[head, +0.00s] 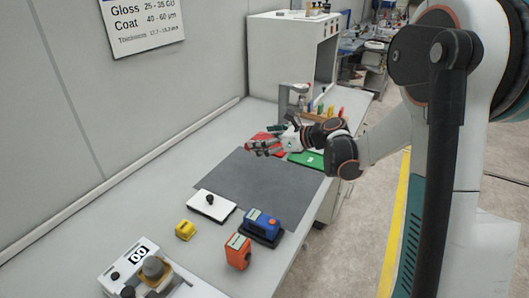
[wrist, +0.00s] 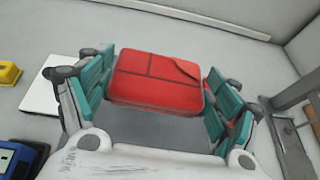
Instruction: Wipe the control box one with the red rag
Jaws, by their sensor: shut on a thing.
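The red rag (wrist: 158,78) is a folded red pad between the teal fingers of my gripper (wrist: 155,92) in the wrist view. My gripper is shut on it. In the head view my gripper (head: 266,148) is low over the far part of the grey mat, with red showing at and behind its fingers. A blue box with a small screen (head: 262,222) and an orange box with a screen (head: 238,250) stand near the front of the bench. The blue box also shows in the wrist view (wrist: 18,158). I cannot tell which is control box one.
A dark grey mat (head: 255,185) covers the bench middle. A white plate with a black knob (head: 211,205), a yellow block (head: 185,229) and a device marked 00 (head: 140,262) stand nearer. A green pad (head: 306,159), colored bottles and a white cabinet (head: 285,55) are farther back.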

